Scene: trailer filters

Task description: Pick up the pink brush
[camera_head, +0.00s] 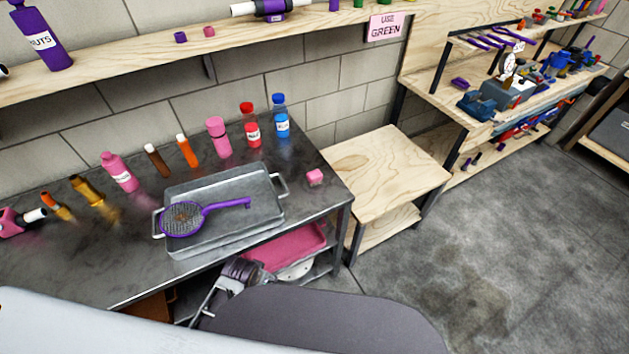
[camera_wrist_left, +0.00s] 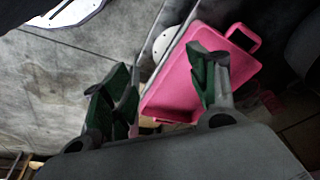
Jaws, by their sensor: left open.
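I cannot make out a clear pink brush. The closest match is a pink item with a dark and white end (camera_head: 20,220), lying at the far left of the dark table in the head view; its shape is too small to tell. My left gripper (camera_wrist_left: 160,85) is open in the left wrist view, its green-padded fingers apart with nothing held. Beyond the fingers is a pink tray (camera_wrist_left: 195,75), which also shows on the shelf under the table in the head view (camera_head: 290,246). My right gripper is not in view.
A metal tray (camera_head: 245,225) on the dark table holds a purple strainer (camera_head: 183,219). Several bottles stand behind, including pink (camera_head: 219,139), red (camera_head: 250,126) and blue (camera_head: 281,117). A low wooden table (camera_head: 385,165) is bare.

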